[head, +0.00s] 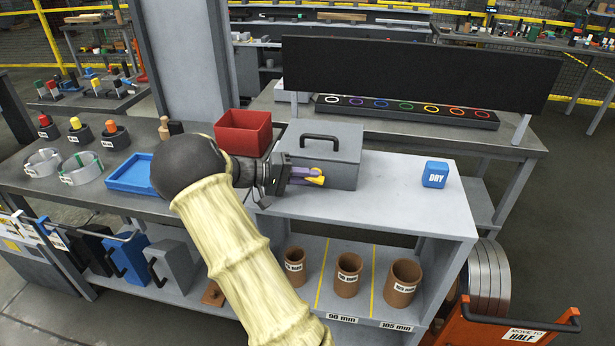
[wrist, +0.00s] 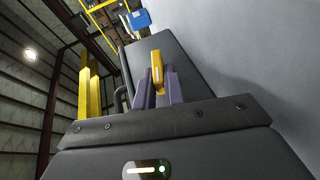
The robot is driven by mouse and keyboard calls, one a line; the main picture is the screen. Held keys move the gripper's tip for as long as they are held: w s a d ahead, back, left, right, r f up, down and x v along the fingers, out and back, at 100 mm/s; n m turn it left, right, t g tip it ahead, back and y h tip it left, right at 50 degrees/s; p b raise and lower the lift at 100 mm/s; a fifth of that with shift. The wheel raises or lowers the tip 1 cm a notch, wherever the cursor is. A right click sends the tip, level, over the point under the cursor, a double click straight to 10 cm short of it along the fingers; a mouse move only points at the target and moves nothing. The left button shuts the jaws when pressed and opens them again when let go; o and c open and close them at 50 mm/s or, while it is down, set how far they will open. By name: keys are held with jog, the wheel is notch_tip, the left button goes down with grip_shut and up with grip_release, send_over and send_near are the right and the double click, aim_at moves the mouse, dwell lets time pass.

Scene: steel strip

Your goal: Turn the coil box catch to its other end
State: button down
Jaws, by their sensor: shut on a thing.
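The coil box (head: 345,171) is a grey lidded box with a black handle (head: 320,138) on top, standing on the grey bench. Its front face shows dark grey in the wrist view (wrist: 190,55). The catch (head: 318,181) is a small yellow-orange lever on the front of the box. It also shows in the wrist view (wrist: 157,68), between my purple fingers. My gripper (head: 304,176) reaches in from the left along the box front and is shut on the catch. The fingers hide part of the catch and its mount.
A red bin (head: 243,133) stands left of the box, close to my wrist. A blue tray (head: 130,174) lies further left. A blue block marked DRY (head: 435,174) sits on the right. The bench top between box and block is clear. Brown cups (head: 348,274) stand on the shelf below.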

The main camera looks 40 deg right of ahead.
jog(key=c, duration=1.5)
grip_release()
jog(key=shift+a, duration=0.1)
jog(key=v, duration=1.7)
jog(key=shift+w+a, duration=0.1)
jog(key=shift+w, duration=0.05)
